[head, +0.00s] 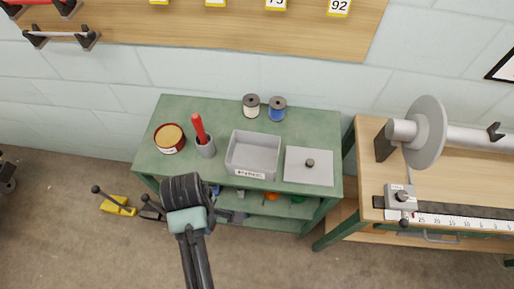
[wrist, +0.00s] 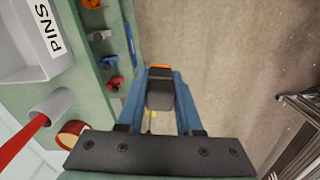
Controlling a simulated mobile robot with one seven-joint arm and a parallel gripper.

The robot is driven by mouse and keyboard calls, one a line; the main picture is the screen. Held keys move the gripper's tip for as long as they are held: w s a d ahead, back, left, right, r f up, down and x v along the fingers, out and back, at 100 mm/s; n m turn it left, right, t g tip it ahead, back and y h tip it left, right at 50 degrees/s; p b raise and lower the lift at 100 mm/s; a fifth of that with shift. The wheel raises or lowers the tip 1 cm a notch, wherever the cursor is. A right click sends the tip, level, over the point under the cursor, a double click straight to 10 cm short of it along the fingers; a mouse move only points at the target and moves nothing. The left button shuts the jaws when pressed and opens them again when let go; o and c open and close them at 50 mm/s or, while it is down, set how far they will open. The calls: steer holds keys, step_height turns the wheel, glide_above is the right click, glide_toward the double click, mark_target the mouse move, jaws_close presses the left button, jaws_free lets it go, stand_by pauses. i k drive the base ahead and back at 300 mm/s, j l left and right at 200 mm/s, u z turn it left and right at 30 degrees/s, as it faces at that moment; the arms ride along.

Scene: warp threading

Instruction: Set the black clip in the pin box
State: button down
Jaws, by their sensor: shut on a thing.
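The pin box (head: 236,168) is an open grey tray with a label on its front, standing on the green bench. In the wrist view its wall (wrist: 35,74) with the PINS label shows at the upper left. The box looks empty. My gripper (wrist: 160,78) has blue fingers shut on the black clip (wrist: 160,97), whose dark body lies between them. An orange patch shows at the fingertips; I cannot tell what it belongs to. In the head view my arm covers most of the gripper, which is in front of the bench, lower than the box; the clip is not clear there.
The bench top (head: 222,113) also holds a round tin (head: 169,139), a grey cup (head: 206,148) with a red handle, two spools (head: 277,109) and a grey lid (head: 309,178) with a knob. Coloured clips (wrist: 117,82) lie on the shelf below. A wooden table stands right.

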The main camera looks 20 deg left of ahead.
mark_target(244, 160)
steer(key=i, duration=0.85)
